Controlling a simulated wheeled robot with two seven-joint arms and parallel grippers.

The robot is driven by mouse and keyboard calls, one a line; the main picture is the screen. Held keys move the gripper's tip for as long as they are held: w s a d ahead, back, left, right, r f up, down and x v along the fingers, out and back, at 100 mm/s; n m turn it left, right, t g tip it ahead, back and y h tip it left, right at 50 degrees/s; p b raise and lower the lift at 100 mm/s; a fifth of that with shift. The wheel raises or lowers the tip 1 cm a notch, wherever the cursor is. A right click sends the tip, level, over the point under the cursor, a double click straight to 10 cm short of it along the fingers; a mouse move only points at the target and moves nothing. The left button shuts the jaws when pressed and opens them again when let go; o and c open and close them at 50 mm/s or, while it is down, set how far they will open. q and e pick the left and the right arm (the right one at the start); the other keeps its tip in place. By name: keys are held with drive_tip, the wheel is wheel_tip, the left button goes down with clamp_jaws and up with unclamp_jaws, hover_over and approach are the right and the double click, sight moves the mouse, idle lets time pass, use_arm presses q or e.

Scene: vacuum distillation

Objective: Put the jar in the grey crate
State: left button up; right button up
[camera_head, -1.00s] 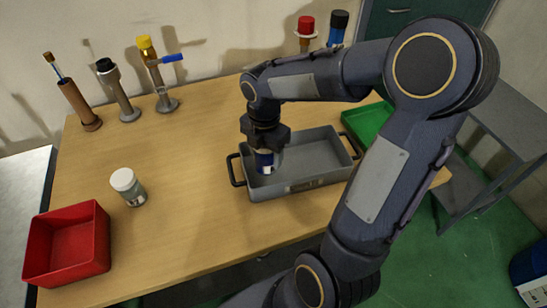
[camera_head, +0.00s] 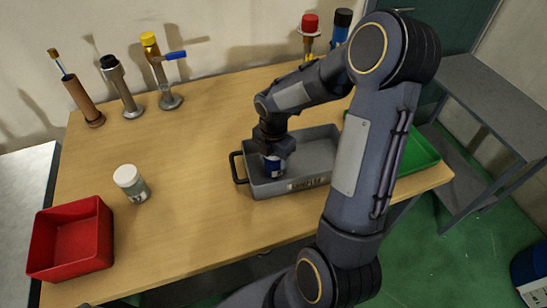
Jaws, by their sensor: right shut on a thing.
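My right gripper (camera_head: 273,152) points down over the left part of the grey crate (camera_head: 310,182). It is shut on a small jar with a blue and white label (camera_head: 273,168). The jar is upright and inside the crate's outline; its top is hidden by the gripper. I cannot tell whether it touches the crate floor. My right arm hides the crate's right end. Another jar, white-lidded (camera_head: 130,182), stands on the table left of the crate. My left gripper is not in view.
A red bin (camera_head: 70,240) sits at the table's front left. A green tray (camera_head: 420,155) lies at the right, partly behind my arm. Several upright metal and capped fittings stand along the back edge. The table (camera_head: 200,215) between the white-lidded jar and crate is clear.

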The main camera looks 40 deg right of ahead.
drive_tip(key=shift+f, duration=0.15)
drive_tip(key=o, duration=1.1)
drive_tip(key=shift+o, duration=0.2)
wheel_tip(320, 180, up, 12)
drive_tip(key=shift+r, duration=0.1)
drive_tip(key=s+a+r+m+t+y, duration=0.2)
drive_tip(key=s+a+m, duration=0.4)
drive_tip(key=m, duration=0.5)
drive_tip(key=s+a+r+m+t+y, duration=0.1)
drive_tip(key=s+a+m+t, duration=0.2)
drive_tip(key=s+a+m, duration=0.3)
drive_tip(key=s+m, duration=0.4)
drive_tip(key=m, duration=0.1)
drive_tip(key=shift+s+a+r+m+t+y, duration=0.15)
drive_tip(key=shift+s+r+m+t+y, duration=0.15)
drive_tip(key=shift+r+m+y, duration=0.1)
